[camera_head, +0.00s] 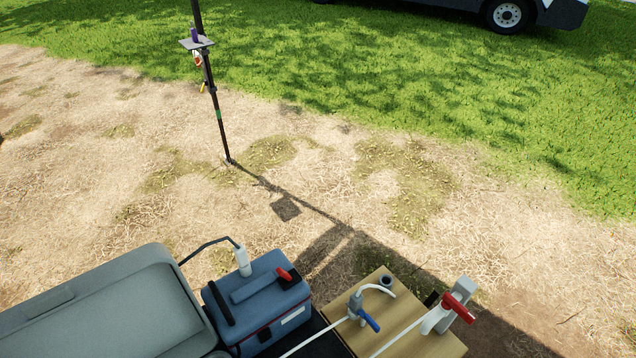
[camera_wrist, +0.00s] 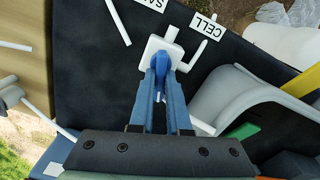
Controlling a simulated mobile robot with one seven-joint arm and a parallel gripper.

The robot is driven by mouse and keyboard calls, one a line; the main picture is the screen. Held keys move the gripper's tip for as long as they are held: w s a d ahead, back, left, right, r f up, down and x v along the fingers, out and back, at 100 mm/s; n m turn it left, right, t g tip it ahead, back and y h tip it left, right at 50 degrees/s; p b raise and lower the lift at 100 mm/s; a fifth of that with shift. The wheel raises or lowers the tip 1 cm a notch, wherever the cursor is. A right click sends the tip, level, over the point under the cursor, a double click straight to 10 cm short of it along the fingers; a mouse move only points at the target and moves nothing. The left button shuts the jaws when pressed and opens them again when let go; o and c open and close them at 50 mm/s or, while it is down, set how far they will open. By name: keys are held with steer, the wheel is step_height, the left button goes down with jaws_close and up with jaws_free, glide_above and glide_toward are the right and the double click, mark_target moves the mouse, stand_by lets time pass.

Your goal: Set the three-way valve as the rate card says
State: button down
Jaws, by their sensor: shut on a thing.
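The three-way valve has a white body (camera_wrist: 176,47) with white tube stubs and a blue handle (camera_wrist: 160,63), on a black panel in the wrist view. The handle lies along the body's lower side in the picture. My gripper (camera_wrist: 160,78) is shut on the blue handle, its two fingers close on either side and hiding part of it. A label reading CELL (camera_wrist: 207,25) lies at the upper right of the valve, and a partly cut-off label (camera_wrist: 152,3) starting "SA" lies above it. My gripper does not show in the head view. No readable rate card shows.
In the head view, a blue box (camera_head: 258,301) with a red lever stands beside a large grey case (camera_head: 110,305). A wooden board (camera_head: 418,343) carries a blue-handled tap (camera_head: 367,320) and a red-handled tap (camera_head: 457,307). A grey curved holder (camera_wrist: 236,97) sits close right of my gripper.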

steer(key=n, duration=0.1)
steer(key=n+p, duration=0.1)
steer(key=n, duration=0.2)
steer(key=shift+s+d+r, duration=0.1)
steer(key=shift+s+r, duration=0.05)
steer(key=shift+s, duration=0.1)
steer(key=n+p, duration=0.1)
steer(key=n, duration=0.3)
steer(key=shift+s+p, duration=0.2)
steer(key=shift+p, duration=0.1)
steer(key=n, duration=0.4)
steer(key=n+p, duration=0.1)
steer(key=n, duration=0.1)
steer(key=shift+s+f, duration=0.2)
steer(key=shift+s, duration=0.1)
steer(key=c, duration=0.8)
jaws_free()
steer(key=shift+r, duration=0.15)
step_height(320, 180, up, 13)
steer(key=shift+p, duration=0.35)
